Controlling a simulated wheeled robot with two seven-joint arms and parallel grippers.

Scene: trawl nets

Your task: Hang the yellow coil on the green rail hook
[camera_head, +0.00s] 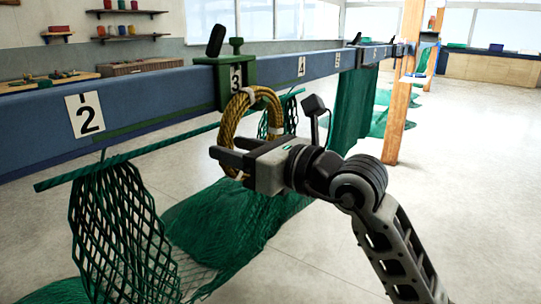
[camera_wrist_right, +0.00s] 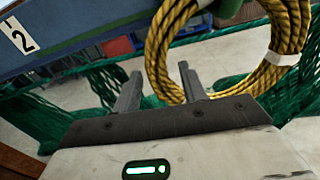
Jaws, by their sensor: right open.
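The yellow rope coil (camera_head: 274,110), bound with white bands, hangs upright just below the green rail hook (camera_head: 222,92), a clamp with a "3" plate on the blue rail. Its top meets the bracket's lower part; the exact contact is hard to see. The coil (camera_wrist_right: 157,52) fills the upper right of the right wrist view, with a bit of green bracket above it. My right gripper (camera_head: 217,147) is open at the coil's lower part. In the wrist view the coil's left side passes between the spread fingers (camera_wrist_right: 160,85). My left gripper is out of view.
The blue rail (camera_head: 140,92) runs across, with number plate "2" (camera_head: 85,115) at left. Green netting (camera_head: 120,225) hangs from a bar below it and spreads on the floor. A wooden post (camera_head: 402,90) stands at right. Floor at the right is clear.

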